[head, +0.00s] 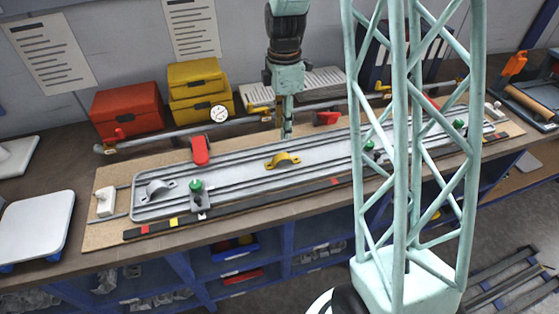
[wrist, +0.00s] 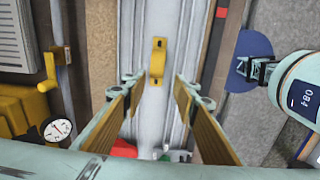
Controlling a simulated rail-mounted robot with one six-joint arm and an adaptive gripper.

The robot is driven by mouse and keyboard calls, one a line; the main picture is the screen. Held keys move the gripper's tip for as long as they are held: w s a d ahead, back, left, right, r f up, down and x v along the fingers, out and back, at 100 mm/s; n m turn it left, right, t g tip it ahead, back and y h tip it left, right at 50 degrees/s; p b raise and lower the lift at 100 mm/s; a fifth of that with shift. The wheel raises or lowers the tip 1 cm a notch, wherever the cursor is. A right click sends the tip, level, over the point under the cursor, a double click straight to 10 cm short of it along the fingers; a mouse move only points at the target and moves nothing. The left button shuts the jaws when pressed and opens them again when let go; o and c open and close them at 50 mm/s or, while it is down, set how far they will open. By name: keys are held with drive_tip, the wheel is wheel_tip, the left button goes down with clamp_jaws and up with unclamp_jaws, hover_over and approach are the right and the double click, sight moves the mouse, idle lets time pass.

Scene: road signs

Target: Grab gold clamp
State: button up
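The gold clamp (head: 283,160), a small yellow arched bracket with flat ends, lies on the grey rail plate (head: 235,171) near its middle. In the wrist view the gold clamp (wrist: 157,62) shows beyond the fingertips, roughly centred between them. My gripper (head: 287,132) points down behind the clamp in the head view, apart from it. In the wrist view my gripper (wrist: 159,82) is open, with its two fingers spread wide and nothing between them.
A silver clamp (head: 157,188) and a green-knobbed fixture (head: 197,193) stand at the plate's left. A red clamp (head: 201,151) sits at the back edge. Red (head: 128,110) and yellow (head: 200,90) boxes and a dial gauge (head: 219,113) stand behind. My lattice column hides part of the right side.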

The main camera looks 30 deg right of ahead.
drive_tip(key=shift+w+d+f+n, duration=0.1)
drive_tip(key=shift+w+f+n, duration=0.2)
drive_tip(key=shift+f, duration=0.3)
drive_tip(key=shift+s+f, duration=0.1)
hover_over(283, 156)
drive_tip(key=shift+s+a+f, duration=0.1)
drive_tip(key=shift+f, duration=1.4)
drive_tip(key=shift+s+a+f, duration=0.1)
drive_tip(key=shift+f, duration=1.4)
drive_tip(key=shift+w+f, duration=0.1)
drive_tip(key=shift+f, duration=1.1)
drive_tip(key=shift+w+d+f, duration=0.1)
drive_tip(key=shift+d+f, duration=0.05)
drive_tip(key=shift+f, duration=2.45)
drive_tip(key=shift+c, duration=0.6)
drive_tip(key=c, duration=0.6)
